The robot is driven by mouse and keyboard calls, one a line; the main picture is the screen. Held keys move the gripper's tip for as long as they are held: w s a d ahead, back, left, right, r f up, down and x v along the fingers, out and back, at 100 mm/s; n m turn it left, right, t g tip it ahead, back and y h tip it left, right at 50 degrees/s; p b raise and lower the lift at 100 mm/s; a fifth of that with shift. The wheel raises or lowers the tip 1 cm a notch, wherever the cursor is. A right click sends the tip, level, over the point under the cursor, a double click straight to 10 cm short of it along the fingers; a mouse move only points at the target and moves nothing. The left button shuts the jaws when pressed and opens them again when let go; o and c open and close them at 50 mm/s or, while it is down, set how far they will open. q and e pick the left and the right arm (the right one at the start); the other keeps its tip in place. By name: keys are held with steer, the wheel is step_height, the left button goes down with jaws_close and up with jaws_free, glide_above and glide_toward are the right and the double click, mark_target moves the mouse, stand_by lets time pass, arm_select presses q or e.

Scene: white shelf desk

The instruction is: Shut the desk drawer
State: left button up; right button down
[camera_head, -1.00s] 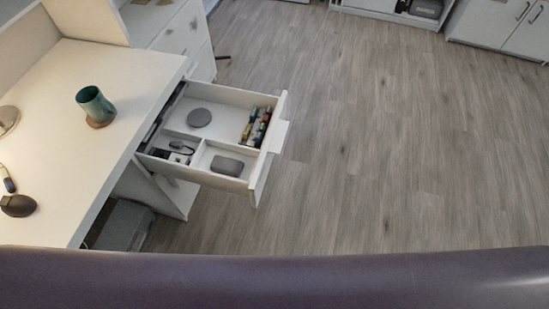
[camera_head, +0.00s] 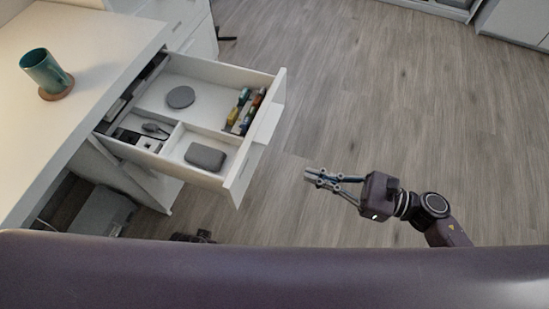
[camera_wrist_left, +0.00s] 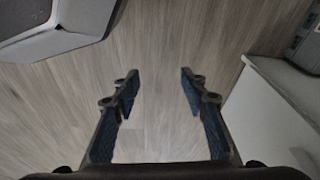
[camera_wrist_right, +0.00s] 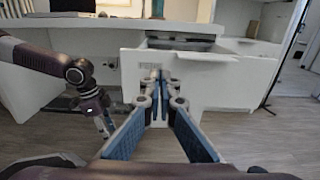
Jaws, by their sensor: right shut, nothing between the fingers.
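The white desk drawer (camera_head: 210,130) is pulled out from the desk (camera_head: 75,105). Its front panel (camera_head: 257,150) with a pale handle faces right in the head view, and it also shows in the right wrist view (camera_wrist_right: 205,78). My right gripper (camera_head: 310,174) is shut and empty, to the right of the drawer front and apart from it in the head view. In the right wrist view its fingers point at the drawer front. My left gripper (camera_wrist_left: 158,75) is open and empty over the floor in the left wrist view. In the head view the left arm is mostly hidden.
The drawer holds a grey disc (camera_head: 180,97), a dark grey case (camera_head: 205,157) and several coloured tubes (camera_head: 245,110). A green cup (camera_head: 46,73) stands on a coaster on the desk. A grey box (camera_head: 103,210) sits under the desk. The floor to the right is clear.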

mark_target(246, 154)
steer(key=p+x, duration=0.1)
steer(key=x, duration=1.2)
steer(key=shift+r+p, duration=0.1)
steer(key=shift+p, duration=0.2)
steer(key=shift+w+a, duration=0.15)
steer(key=shift+a, duration=0.25)
arm_select(q)
steer(key=s+f, duration=0.2)
steer(key=f, duration=0.1)
steer(key=s+f, duration=0.1)
steer(key=shift+a+f, duration=0.25)
steer(key=shift+f, duration=0.1)
steer(key=shift+a, duration=0.1)
arm_select(e)
steer(key=shift+a, duration=0.1)
